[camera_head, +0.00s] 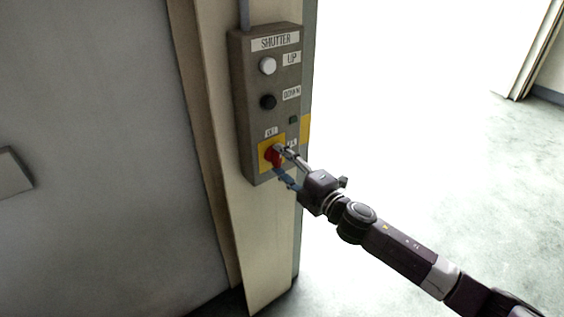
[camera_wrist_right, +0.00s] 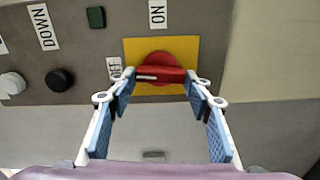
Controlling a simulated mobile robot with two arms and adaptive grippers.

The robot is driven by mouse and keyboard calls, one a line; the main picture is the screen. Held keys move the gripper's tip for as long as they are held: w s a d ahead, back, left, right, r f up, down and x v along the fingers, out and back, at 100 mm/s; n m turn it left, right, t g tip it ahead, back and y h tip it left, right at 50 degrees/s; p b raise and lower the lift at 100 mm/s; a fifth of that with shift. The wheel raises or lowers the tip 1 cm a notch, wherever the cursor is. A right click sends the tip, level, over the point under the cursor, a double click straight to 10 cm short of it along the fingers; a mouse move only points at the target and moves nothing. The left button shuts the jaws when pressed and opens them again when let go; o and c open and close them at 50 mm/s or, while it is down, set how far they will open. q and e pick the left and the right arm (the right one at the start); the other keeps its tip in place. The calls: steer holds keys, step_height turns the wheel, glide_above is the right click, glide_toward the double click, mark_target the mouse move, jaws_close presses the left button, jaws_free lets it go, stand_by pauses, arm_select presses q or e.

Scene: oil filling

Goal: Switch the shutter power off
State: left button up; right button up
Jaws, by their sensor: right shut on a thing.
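The grey shutter control box (camera_head: 240,110) is on the post in the head view. Its red rotary power switch (camera_head: 268,154) sits on a yellow plate (camera_wrist_right: 185,46) at the box's lower end. My right gripper (camera_head: 279,160) reaches it from the lower right. In the right wrist view, the blue-padded fingers (camera_wrist_right: 159,76) are shut on the red switch handle (camera_wrist_right: 172,74), one at each end. The handle's white mark lies toward the OFF label (camera_wrist_right: 114,67), which a fingertip partly covers. The ON label (camera_wrist_right: 157,13) is at a right angle to it. My left gripper is not in view.
A white UP button (camera_head: 267,66), a black DOWN button (camera_head: 267,102) and a small dark green lamp (camera_head: 293,120) are above the switch. A grey wall lies left of the post. Open bright floor lies to the right.

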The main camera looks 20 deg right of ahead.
steer(key=shift+f+n, duration=0.1)
steer(key=shift+n, duration=0.5)
steer(key=o, duration=1.2)
steer(key=shift+c, duration=0.2)
steer(key=v, duration=1.2)
